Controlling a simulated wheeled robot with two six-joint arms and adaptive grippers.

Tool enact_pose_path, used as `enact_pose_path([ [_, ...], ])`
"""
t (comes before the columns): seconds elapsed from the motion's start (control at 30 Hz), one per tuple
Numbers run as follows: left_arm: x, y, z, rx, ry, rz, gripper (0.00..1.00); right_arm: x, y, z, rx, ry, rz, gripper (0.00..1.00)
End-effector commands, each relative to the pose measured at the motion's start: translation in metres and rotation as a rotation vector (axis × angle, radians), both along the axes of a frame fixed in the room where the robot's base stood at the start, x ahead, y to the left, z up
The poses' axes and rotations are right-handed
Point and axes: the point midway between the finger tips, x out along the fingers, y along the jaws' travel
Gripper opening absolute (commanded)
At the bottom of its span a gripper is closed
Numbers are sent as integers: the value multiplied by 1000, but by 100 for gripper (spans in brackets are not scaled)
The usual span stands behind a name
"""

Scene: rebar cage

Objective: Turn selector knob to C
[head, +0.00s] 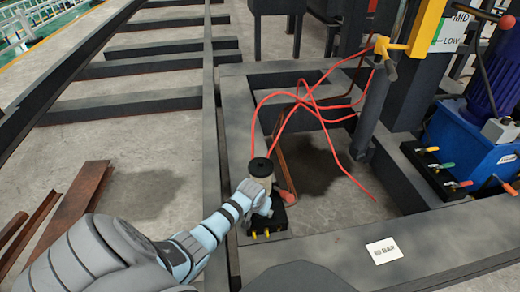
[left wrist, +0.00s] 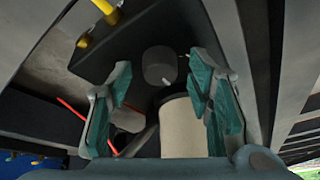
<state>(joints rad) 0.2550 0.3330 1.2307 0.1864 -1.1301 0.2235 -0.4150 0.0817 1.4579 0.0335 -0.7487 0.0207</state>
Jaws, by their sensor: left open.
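The selector knob (left wrist: 159,64) is a dark round knob on a black block (left wrist: 120,52) in the left wrist view. A small pale mark shows near its lower rim. No letters can be read around it. My left gripper (left wrist: 160,82) is open, with its green-padded fingers on either side of the knob and a gap on both sides. In the head view my left gripper (head: 262,203) is at the black block (head: 270,221), below a cream cylinder with a black cap (head: 261,167), and it hides the knob. My right gripper is in neither view.
The cream cylinder (left wrist: 180,128) stands close to the fingers in the left wrist view. A red-ended lever (head: 287,196) and red hoses (head: 318,108) are beside the block. Yellow fittings (head: 261,234) stick out in front. Steel beams (head: 235,125) surround it.

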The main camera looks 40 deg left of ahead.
Motion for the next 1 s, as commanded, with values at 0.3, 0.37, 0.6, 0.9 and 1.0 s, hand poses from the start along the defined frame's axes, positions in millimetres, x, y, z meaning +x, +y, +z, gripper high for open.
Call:
enact_pose_path([
  [0.3, 0, 0, 0, 0, 0, 0, 32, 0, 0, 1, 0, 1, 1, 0],
  [0.37, 0, 0, 0, 0, 0, 0, 22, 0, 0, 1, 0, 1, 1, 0],
  [0.6, 0, 0, 0, 0, 0, -1, 0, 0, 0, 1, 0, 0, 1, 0],
  [0.9, 0, 1, 2, 1, 1, -58, 0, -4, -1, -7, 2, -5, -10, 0],
  [1.0, -1, 2, 2, 1, 1, -108, 0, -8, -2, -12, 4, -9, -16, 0],
])
